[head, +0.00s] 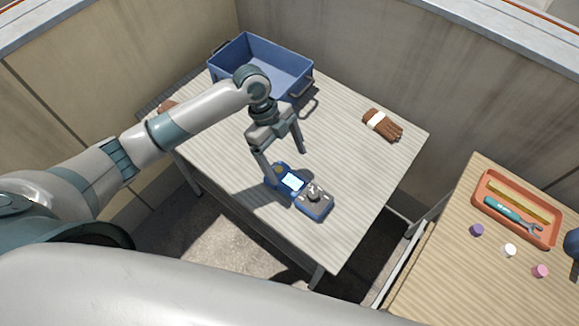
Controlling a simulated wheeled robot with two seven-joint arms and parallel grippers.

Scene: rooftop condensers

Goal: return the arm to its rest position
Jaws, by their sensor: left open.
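My left arm (180,120) reaches in from the left over the wooden table (345,165). My left gripper (284,166) is open, its fingers pointing down, just above or beside a blue handheld device (318,206) with a lit screen. One finger overlaps the device's left end in the picture; I cannot tell whether it touches. The device lies on the table near its front edge. My right gripper does not show.
A blue bin (285,62) with handles stands at the table's back left. A brown glove (384,126) lies at the back right, and a brown item (168,107) at the left edge. A second table (440,270) at right holds an orange tray (548,235) and small caps. Walls stand behind.

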